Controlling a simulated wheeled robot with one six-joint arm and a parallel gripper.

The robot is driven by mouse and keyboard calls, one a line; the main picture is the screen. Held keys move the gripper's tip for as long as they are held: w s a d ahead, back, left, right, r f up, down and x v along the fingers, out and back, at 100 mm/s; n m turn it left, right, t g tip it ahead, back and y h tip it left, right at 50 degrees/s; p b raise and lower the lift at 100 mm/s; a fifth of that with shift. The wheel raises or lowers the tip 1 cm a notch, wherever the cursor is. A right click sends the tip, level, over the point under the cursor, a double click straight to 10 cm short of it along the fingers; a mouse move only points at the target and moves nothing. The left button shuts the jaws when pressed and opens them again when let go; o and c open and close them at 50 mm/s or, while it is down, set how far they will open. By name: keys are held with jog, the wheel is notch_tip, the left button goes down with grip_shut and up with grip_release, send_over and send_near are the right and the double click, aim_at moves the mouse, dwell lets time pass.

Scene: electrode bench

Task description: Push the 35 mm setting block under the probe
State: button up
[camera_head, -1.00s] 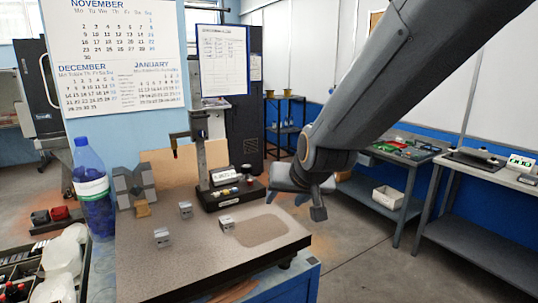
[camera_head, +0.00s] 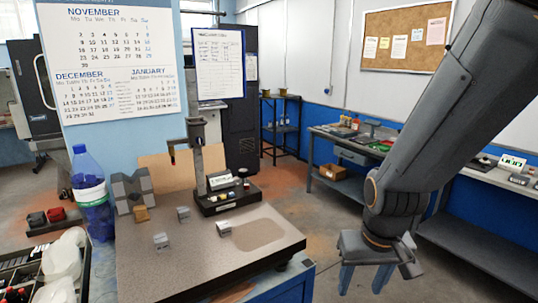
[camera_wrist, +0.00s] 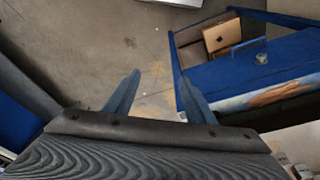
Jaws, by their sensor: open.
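Three small grey blocks stand apart on the speckled plate (camera_head: 150,275): a left front block (camera_head: 161,241), a back block (camera_head: 183,214) and a right block (camera_head: 224,229). Their markings are too small to read, so I cannot tell which is 35 mm. The probe (camera_head: 172,157) hangs with a red part from the arm of a dark stand (camera_head: 197,140) behind them. No block is clearly under it. My gripper (camera_head: 364,279) is open and empty, right of the plate and clear of it. In the wrist view its fingers (camera_wrist: 160,83) point over bare floor.
A grey V-shaped block (camera_head: 132,192) and a small brass piece (camera_head: 141,213) are at the plate's back left. A blue bottle (camera_head: 93,205) stands left of the plate. The stand's black base (camera_head: 229,200) bears small knobs. A brown patch (camera_head: 259,234) on the plate's right is clear.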

jog(key=shift+c, duration=0.3)
jog(key=shift+g, duration=0.4)
notch_tip(320, 180, down, 6)
jog(key=b, duration=0.5)
jog(key=shift+r, duration=0.15)
